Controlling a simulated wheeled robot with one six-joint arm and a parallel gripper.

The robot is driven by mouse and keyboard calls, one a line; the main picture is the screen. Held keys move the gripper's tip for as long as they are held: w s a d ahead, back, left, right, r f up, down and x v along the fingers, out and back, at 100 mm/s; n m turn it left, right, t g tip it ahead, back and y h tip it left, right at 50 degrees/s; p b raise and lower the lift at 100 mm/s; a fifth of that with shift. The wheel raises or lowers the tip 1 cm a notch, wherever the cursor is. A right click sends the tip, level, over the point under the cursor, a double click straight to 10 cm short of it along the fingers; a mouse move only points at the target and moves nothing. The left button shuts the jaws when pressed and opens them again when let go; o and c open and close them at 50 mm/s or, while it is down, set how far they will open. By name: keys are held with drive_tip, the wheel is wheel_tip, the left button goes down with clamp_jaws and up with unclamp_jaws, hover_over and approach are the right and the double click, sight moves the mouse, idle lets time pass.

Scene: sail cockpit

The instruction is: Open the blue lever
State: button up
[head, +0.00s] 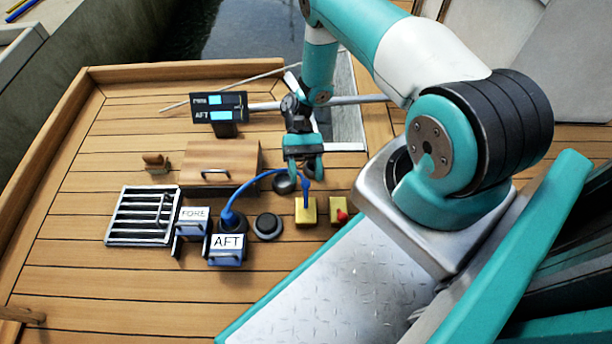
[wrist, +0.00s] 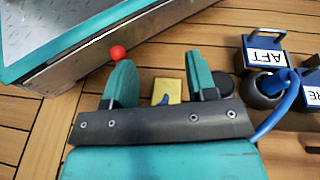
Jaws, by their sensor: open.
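The blue lever (head: 306,186) stands up from a yellow block (head: 305,213) on the wooden deck. In the wrist view the blue lever (wrist: 163,99) and its yellow block (wrist: 171,86) show between my two teal fingers, with the lever's lower part hidden behind the gripper's dark bar. My gripper (head: 305,172) is open and empty, pointing down just above and behind the lever in the head view. The fingers lie on either side of the lever in the wrist view; I cannot tell whether they touch it.
A second yellow block (head: 337,206) with a red knob (head: 343,216) stands close to the right. To the left are a round dark fitting (head: 268,227) with a blue hose (head: 245,187) near it, boxes labelled AFT (head: 228,246) and FORE (head: 193,216), a wooden hatch (head: 222,154) and a grate (head: 137,215).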

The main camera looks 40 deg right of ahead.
wheel_tip(320, 180, up, 11)
drive_tip(key=p, duration=0.5)
drive_tip(key=shift+f, duration=0.2)
wheel_tip(320, 180, up, 13)
drive_tip(key=n+t+h+p, duration=0.2)
drive_tip(key=p, duration=0.1)
hover_over(305, 186)
drive_tip(key=w+a, duration=0.3)
drive_tip(key=w, duration=0.1)
drive_tip(key=a+r+n+t+h+p, duration=0.25)
drive_tip(key=a+r+n+t, duration=0.2)
drive_tip(key=r, duration=0.95)
drive_tip(key=s+a+r+n+t+p, duration=0.35)
drive_tip(key=s+r, duration=0.25)
drive_tip(key=r, duration=0.3)
drive_tip(key=s+a+r+n+t+p, duration=0.2)
drive_tip(key=s+a+r+t+p, duration=0.15)
drive_tip(key=s+r, duration=0.4)
wheel_tip(305, 186, up, 39)
drive_tip(key=w+d+p, duration=0.1)
drive_tip(key=p, duration=3.6)
drive_tip(key=shift+w+g, duration=0.3)
drive_tip(key=shift+g, duration=0.15)
